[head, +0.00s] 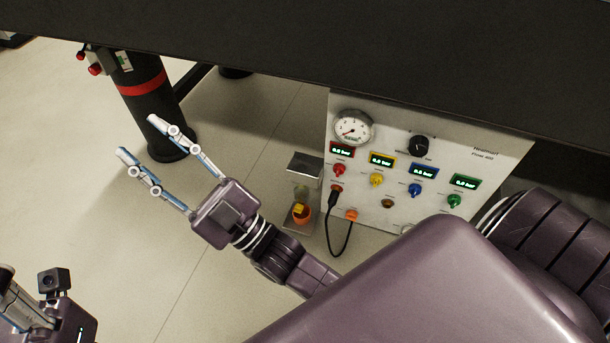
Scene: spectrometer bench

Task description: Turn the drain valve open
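The white control panel (400,221) under the dark bench top has several small coloured knobs and a black knob (420,146). Left of the panel stands a small clear-bodied unit (302,190) with an orange-and-yellow fitting (301,212) low on it. This may be the drain valve, but no label is readable. My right gripper (139,136) is open and empty, left of this unit and well apart from it, with its fingers pointing up-left. My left gripper (22,304) shows only in part at the lower left corner; its fingertips are not clear.
A round gauge (353,128) and several lit pressure displays sit on the panel. A black cable (347,240) loops below it. The pale floor (90,220) at left is clear.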

